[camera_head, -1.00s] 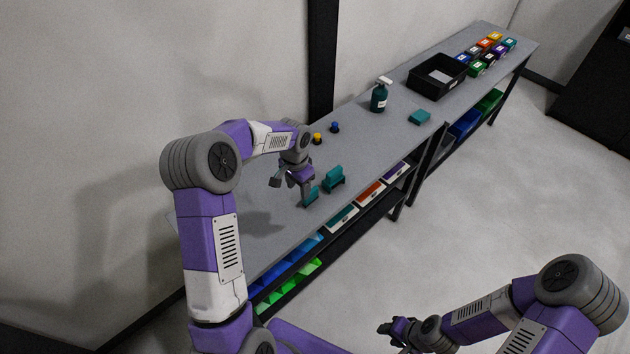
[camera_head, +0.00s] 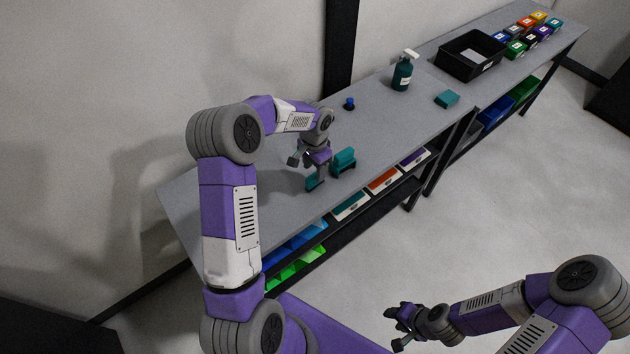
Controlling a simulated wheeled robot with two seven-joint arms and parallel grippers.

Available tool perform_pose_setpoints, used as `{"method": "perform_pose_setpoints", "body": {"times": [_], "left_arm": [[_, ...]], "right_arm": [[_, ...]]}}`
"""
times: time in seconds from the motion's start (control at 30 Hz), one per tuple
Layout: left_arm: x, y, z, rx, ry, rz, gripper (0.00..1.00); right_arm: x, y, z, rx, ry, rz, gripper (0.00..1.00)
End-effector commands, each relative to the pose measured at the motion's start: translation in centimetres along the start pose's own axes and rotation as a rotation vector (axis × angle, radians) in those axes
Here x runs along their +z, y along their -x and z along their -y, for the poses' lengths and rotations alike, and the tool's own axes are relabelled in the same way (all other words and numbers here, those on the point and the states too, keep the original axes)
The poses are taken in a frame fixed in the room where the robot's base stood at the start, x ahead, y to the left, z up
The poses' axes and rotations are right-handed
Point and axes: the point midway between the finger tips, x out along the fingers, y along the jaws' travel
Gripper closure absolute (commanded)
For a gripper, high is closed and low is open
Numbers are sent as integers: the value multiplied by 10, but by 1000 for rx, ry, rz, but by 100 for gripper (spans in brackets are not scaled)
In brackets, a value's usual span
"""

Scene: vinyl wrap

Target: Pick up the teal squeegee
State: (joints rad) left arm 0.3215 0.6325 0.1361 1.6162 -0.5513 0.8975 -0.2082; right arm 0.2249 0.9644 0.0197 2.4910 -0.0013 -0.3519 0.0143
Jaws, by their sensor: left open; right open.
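Two small teal pieces lie near the bench's front edge by my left gripper. One teal piece (camera_head: 315,184) is low and partly hidden by the gripper's finger. The other, a teal block-like piece with a darker base (camera_head: 345,160), stands just right of it. I cannot tell for sure which is the squeegee. My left gripper (camera_head: 307,168) is open and points down, one finger over or beside the low piece; I cannot tell whether it touches. My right gripper (camera_head: 398,328) is open and empty, away from the bench over the floor.
The grey bench (camera_head: 250,195) runs to the back right. A dark teal spray bottle (camera_head: 403,74), a teal block (camera_head: 447,99), a blue knob (camera_head: 349,104), a black tray (camera_head: 470,55) and several coloured boxes (camera_head: 535,28) stand on it. Coloured bins (camera_head: 290,255) sit below.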

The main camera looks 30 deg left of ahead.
Motion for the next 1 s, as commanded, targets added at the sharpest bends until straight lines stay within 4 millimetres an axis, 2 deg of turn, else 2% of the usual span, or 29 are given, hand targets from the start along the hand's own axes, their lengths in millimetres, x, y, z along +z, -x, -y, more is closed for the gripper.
{"method": "perform_pose_setpoints", "body": {"times": [0.3,0.43,0.63,1.0], "left_arm": [[5,-45,-6,2,-1,3,47],[5,-53,-5,0,-1,0,47],[5,-53,-5,0,-1,0,47],[5,-52,-5,0,-2,0,100]], "right_arm": [[0,0,0,0,0,-1,57],[0,0,0,0,0,-1,57],[0,0,0,0,0,0,57],[0,0,0,0,0,0,57]]}}
